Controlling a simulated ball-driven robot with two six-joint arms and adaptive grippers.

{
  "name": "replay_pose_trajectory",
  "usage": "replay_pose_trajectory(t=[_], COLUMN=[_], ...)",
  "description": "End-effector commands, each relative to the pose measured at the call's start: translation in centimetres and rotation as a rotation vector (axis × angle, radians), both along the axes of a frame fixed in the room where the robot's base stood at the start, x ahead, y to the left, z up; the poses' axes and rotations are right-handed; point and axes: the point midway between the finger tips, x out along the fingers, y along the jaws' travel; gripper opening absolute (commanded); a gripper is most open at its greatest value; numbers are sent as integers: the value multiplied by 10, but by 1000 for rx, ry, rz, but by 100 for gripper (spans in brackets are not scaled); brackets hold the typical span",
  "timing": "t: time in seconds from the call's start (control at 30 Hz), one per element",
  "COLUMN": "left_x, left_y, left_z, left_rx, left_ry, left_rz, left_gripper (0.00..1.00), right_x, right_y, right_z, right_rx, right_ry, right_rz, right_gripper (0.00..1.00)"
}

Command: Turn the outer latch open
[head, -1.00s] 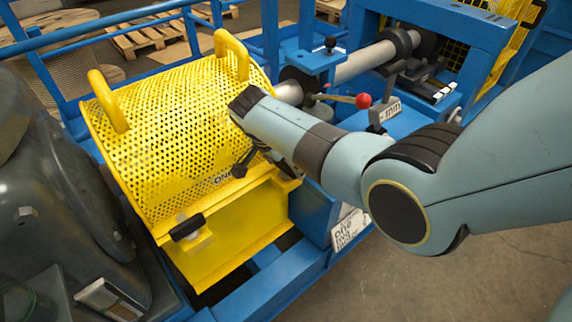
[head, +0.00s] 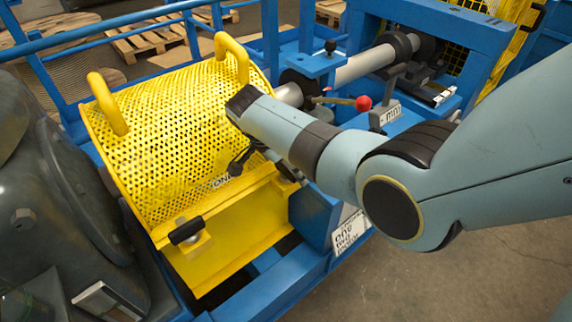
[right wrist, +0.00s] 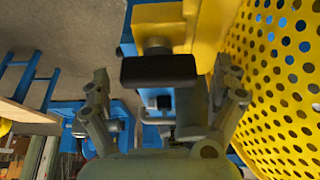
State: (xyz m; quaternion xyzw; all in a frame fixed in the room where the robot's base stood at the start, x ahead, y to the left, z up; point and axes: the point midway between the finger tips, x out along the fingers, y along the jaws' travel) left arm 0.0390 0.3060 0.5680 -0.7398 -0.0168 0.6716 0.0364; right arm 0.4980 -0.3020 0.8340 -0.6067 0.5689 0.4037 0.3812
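The yellow perforated guard (head: 185,120) covers the drive, with a solid yellow front flange (head: 225,245). One latch with a black handle (head: 187,230) sits at the flange's near left end, clear of my grippers. My right gripper (head: 238,163) is low against the guard's front, mostly hidden by my arm. In the right wrist view my right gripper (right wrist: 162,100) is open. A black latch handle (right wrist: 158,69) on a yellow block (right wrist: 158,22) lies crosswise at the gap between its fingers, not gripped. In the head view my arm hides most of that latch. My left gripper is not in view.
A dark motor housing (head: 65,200) stands at the left. A shaft (head: 360,66) and a red-knobbed lever (head: 363,103) lie behind my arm. The blue frame (head: 290,280) runs under the guard. The floor (head: 430,285) at lower right is clear.

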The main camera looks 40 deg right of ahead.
Motion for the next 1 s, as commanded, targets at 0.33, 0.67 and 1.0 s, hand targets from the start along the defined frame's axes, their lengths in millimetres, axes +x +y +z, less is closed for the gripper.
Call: replay_pose_trajectory(t=[0.33,0.67,1.0], left_x=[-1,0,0], left_y=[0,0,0], left_z=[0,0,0], left_rx=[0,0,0], left_ry=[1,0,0], left_rz=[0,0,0], left_gripper=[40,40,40], right_x=[-1,-2,-3], right_y=[3,29,46], right_z=[5,67,108], right_rx=[1,3,0], right_ry=[2,-2,2], right_rz=[1,1,0], right_gripper=[96,96,96])
